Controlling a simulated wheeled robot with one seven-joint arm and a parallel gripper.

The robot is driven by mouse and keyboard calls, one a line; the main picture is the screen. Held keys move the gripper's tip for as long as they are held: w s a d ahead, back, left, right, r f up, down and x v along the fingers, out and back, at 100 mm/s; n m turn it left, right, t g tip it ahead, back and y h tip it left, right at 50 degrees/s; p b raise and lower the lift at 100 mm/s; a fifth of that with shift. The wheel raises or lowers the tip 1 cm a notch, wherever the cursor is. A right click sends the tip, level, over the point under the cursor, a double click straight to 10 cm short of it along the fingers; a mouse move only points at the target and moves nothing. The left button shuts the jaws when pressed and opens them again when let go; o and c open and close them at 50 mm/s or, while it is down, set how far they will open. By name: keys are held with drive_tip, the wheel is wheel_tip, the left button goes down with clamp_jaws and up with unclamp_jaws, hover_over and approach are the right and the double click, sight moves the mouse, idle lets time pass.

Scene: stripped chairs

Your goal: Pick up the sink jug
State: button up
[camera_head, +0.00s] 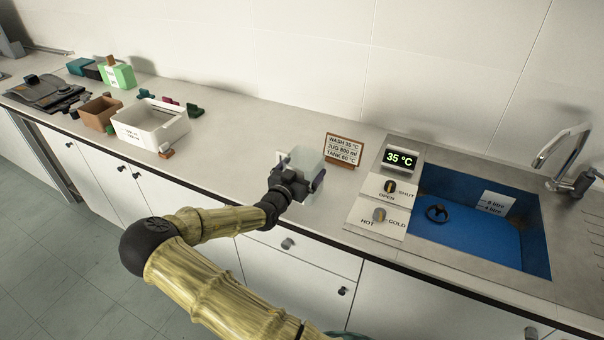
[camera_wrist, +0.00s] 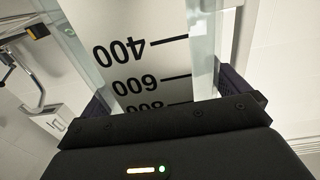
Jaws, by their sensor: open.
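The sink jug (camera_head: 305,163) is a pale, see-through box-like vessel on the counter, left of the small brown-framed sign. In the wrist view its wall (camera_wrist: 130,50) fills the middle, with the black marks 400, 600 and 800 appearing upside down. My gripper (camera_head: 298,185) is at the jug's near side, partly hiding it. In the wrist view its two fingers stand on the left and right of the marked wall. The fingers are apart; I cannot tell whether either touches the jug.
The sign (camera_head: 344,150) reads wash 35 °C, jug 800 ml, tank 50 °C. A white bin (camera_head: 150,125) stands left; counter between is clear.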

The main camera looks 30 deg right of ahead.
idle(0.5)
drive_tip(key=c, duration=0.7)
drive_tip(key=shift+c, duration=0.2)
wheel_tip(320, 180, up, 10)
drive_tip(key=b, duration=0.1)
drive_tip(key=shift+b, duration=0.4)
